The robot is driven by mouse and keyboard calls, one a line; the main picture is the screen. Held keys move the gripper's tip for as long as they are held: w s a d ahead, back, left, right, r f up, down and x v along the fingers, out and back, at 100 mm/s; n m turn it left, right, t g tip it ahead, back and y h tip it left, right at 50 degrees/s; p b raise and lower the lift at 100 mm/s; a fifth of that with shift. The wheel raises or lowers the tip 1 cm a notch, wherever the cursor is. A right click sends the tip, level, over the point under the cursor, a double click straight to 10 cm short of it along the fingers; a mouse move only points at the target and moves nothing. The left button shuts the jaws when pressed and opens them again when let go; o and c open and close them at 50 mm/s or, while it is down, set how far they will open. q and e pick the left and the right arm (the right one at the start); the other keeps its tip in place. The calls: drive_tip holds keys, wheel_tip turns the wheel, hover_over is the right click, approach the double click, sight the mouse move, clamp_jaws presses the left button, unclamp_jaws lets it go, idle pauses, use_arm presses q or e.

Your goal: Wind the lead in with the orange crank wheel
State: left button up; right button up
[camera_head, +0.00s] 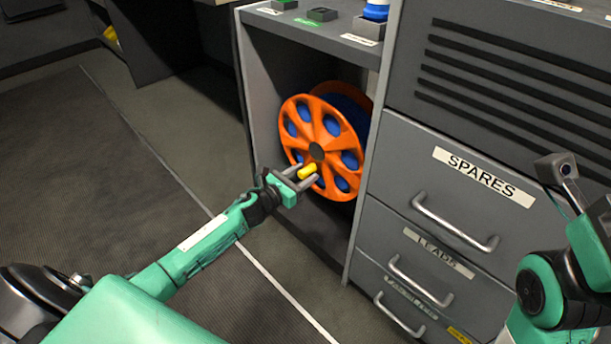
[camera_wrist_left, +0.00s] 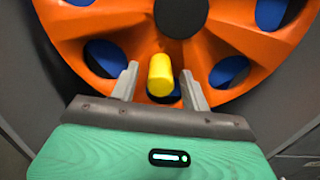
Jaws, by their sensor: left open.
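The orange crank wheel (camera_head: 325,146) stands upright in an open bay of the grey cabinet, with a dark hub in its middle. Blue lead (camera_head: 350,108) shows behind it and through its openings. A yellow handle (camera_head: 308,171) sticks out from the wheel's lower part. My left gripper (camera_head: 299,178) is open at the handle. In the left wrist view, the handle (camera_wrist_left: 160,75) stands between the two fingers, with a gap on each side, below the hub. The right arm shows at the right edge; its gripper (camera_head: 560,176) is raised in front of the drawers, with nothing seen in it.
To the right of the bay are drawers with bar handles, the top one labelled SPARES (camera_head: 484,177). Above the bay is a ledge (camera_head: 320,30) with buttons and a blue knob. The bay's side walls flank the wheel. Floor to the left is clear.

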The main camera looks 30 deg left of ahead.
use_arm(q)
drive_tip(key=shift+w+d, duration=0.2)
drive_tip(key=shift+w, duration=0.4)
drive_tip(key=shift+c, duration=0.5)
clamp_jaws()
